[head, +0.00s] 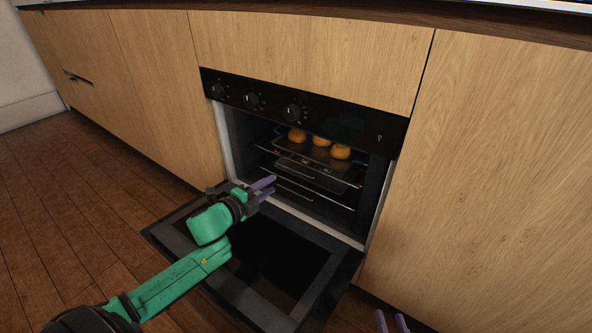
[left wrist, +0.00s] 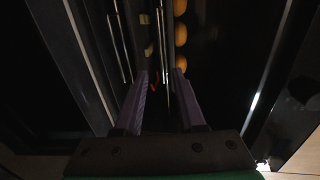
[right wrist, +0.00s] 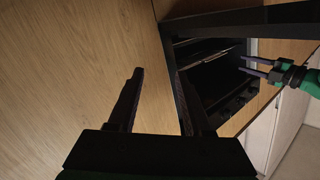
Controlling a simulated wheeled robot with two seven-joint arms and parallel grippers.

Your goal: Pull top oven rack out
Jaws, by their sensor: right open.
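The oven stands open, its dark door (head: 335,283) folded down. The top oven rack (head: 350,184) is a thin metal wire rack inside, under a dark tray with several round golden buns (head: 341,152). My left gripper (head: 268,186) is above the open door, in front of the oven opening, with its purple fingers pointing inward. In the left wrist view its fingers (left wrist: 160,75) are apart, and thin rack wires show ahead of and between them; contact cannot be told. My right gripper (head: 391,321) is at the bottom edge of the head view, open and empty in the right wrist view (right wrist: 160,72).
A lower rack (head: 318,198) sits below the top one in the dark cavity. The control panel with knobs (head: 292,111) runs above the opening. Wooden cabinet fronts (head: 490,160) flank the oven. The wooden floor (head: 70,200) to the left is clear.

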